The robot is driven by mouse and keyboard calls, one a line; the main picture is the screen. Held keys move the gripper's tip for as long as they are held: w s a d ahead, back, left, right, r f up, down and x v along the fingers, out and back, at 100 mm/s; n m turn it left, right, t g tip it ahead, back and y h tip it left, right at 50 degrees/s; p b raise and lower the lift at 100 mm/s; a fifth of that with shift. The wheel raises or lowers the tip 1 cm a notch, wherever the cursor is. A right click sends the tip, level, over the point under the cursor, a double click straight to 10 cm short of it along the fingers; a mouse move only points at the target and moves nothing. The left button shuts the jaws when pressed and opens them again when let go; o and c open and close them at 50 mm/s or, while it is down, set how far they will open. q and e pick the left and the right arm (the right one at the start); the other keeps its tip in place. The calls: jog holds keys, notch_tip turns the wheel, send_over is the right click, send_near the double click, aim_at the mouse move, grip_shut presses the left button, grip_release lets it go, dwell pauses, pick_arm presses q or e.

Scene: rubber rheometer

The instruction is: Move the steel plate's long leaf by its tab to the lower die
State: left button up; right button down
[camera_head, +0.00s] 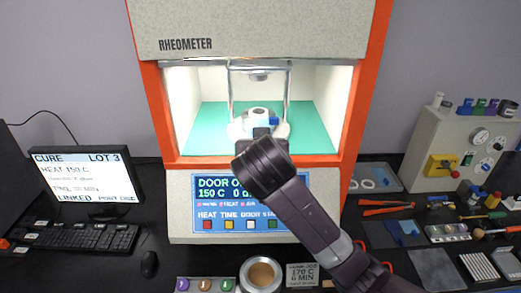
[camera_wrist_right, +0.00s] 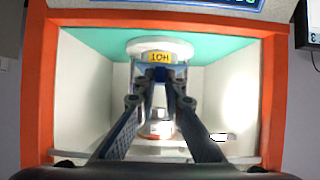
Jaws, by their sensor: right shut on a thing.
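The lower die (camera_head: 283,131) is a pale round block low in the open rheometer chamber; in the wrist view its yellow HOT label (camera_wrist_right: 158,57) appears upside down. My right gripper (camera_head: 262,133) reaches into the chamber in front of the die, its palm end hidden by my dark wrist. In the wrist view the right gripper's fingers (camera_wrist_right: 159,77) converge at the die's front, shut on a small blue piece, apparently the long leaf's tab (camera_head: 273,121). The leaf itself is mostly hidden; whether it touches the die I cannot tell. My left gripper is not in view.
The upper die (camera_head: 258,76) hangs above between two steel columns. Orange chamber walls (camera_head: 347,110) frame the opening closely on both sides. A control panel (camera_head: 235,215) is below it. A round cup (camera_head: 261,274) stands at the front; tools crowd the bench at right.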

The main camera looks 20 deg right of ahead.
jog(key=w+d+f, duration=0.1)
jog(key=w+d, duration=0.1)
jog(key=w, duration=0.6)
jog(key=w+d, duration=0.2)
jog(key=w, duration=0.7)
jog(key=shift+d+f+b, duration=0.4)
dwell(1.3)
jog(key=c, duration=1.9)
grip_release()
jog(key=shift+s, duration=0.1)
jog(key=shift+c, duration=0.2)
